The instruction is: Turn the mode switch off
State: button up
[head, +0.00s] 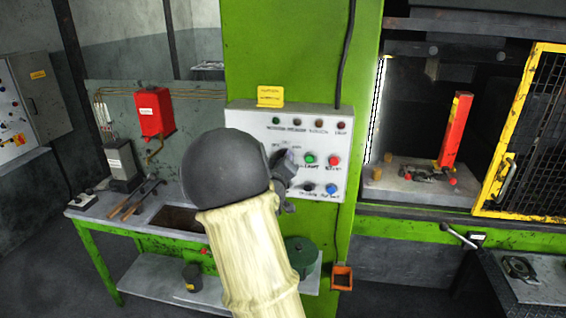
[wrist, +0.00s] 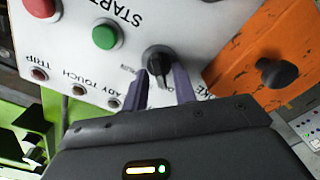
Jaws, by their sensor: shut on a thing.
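The mode switch is a black rotary knob (wrist: 158,60) on a white control panel (head: 250,113). In the wrist view it sits between the two purple-grey fingertips of my gripper (wrist: 160,78), which are shut on it, one on each side. Small print beside the knob is only partly legible. In the head view my gripper (head: 284,165) is against the panel's left middle, and my arm and gripper hide the knob.
The wrist view shows an orange surface (wrist: 245,55) near the panel. A workbench (head: 90,214) stands left.

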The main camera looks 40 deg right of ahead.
jog(key=shift+n, duration=0.3)
jog(key=o, duration=0.6)
jog(key=shift+a, duration=0.15)
jog(key=b+v, duration=0.3)
jog(key=v, duration=1.4)
jog(key=shift+s+b, duration=0.1)
jog(key=shift+b, duration=0.25)
jog(key=shift+a+f, duration=0.1)
